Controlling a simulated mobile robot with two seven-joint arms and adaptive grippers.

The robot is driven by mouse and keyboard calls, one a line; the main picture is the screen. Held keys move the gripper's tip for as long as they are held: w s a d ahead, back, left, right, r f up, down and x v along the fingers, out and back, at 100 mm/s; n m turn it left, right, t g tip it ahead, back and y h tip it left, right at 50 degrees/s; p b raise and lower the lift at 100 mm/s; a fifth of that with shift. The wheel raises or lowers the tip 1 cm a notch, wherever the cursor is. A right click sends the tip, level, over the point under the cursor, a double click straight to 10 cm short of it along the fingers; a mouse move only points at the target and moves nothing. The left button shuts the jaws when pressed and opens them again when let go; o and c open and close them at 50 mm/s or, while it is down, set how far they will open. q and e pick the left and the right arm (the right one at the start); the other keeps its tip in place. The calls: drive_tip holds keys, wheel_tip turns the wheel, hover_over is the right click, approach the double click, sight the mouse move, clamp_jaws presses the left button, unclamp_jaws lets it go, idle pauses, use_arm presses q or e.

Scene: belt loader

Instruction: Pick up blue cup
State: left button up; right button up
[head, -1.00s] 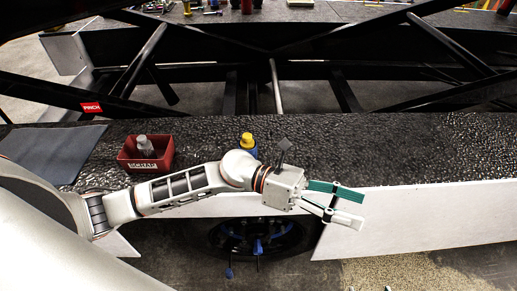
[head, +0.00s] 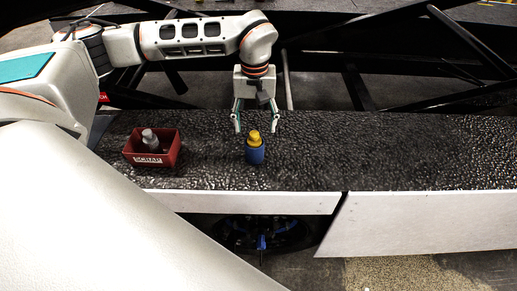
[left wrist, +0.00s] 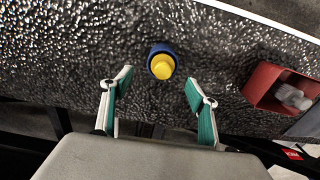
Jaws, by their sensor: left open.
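The blue cup (head: 255,154) stands upright on the dark, bumpy surface, with a yellow object (head: 254,136) sticking out of its top. In the left wrist view the cup (left wrist: 153,50) appears beyond the fingertips, roughly between them, with the yellow piece (left wrist: 163,66) in its mouth. My left gripper (head: 256,130) is open and empty, its two fingers pointing down at the cup's far side. In the left wrist view the gripper (left wrist: 158,75) has its fingers spread, apart from the cup. My right gripper is not in view.
A red box (head: 152,158) with a grey bottle (head: 151,140) in it stands left of the cup. The black surface (head: 400,150) is clear to the right. Black metal beams (head: 465,45) cross behind it, and a white panel (head: 420,222) runs along its front edge.

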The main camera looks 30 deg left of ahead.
sight(254, 143)
use_arm(q)
drive_tip(key=f, duration=0.4)
drive_tip(key=s+f, duration=0.1)
drive_tip(key=f, duration=0.1)
drive_tip(key=shift+f, duration=0.8)
drive_tip(key=c, duration=1.3)
